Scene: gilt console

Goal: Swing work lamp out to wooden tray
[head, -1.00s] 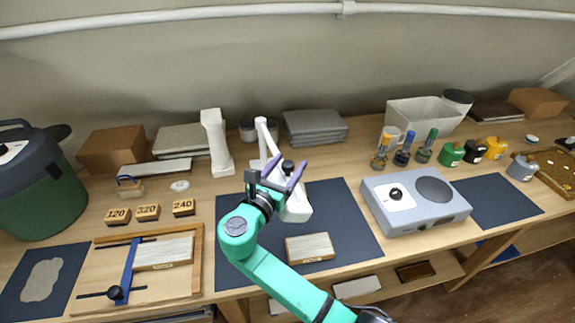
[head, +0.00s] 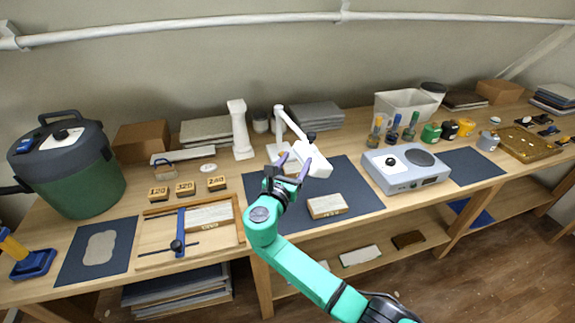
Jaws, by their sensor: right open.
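The white work lamp (head: 312,159) stands at the back middle of the bench. Its jointed arm reaches forward, with a dark knob above the boxy white head, which hangs over the dark mat (head: 355,185). The wooden tray (head: 240,221) lies at the front left, with a blue bar across it and a pale block inside. My right gripper (head: 294,164) is open, just left of and in front of the lamp head. Its fingers point away from me, with nothing seen between them. Whether a finger touches the lamp cannot be told. My left gripper is out of view.
Number blocks (head: 186,188) sit behind the tray. A white column (head: 240,132) stands left of the lamp. A wood block (head: 327,206) lies on the mat. A grey hotplate-like device (head: 404,170) stands to the right, and a green canister (head: 75,170) at the left.

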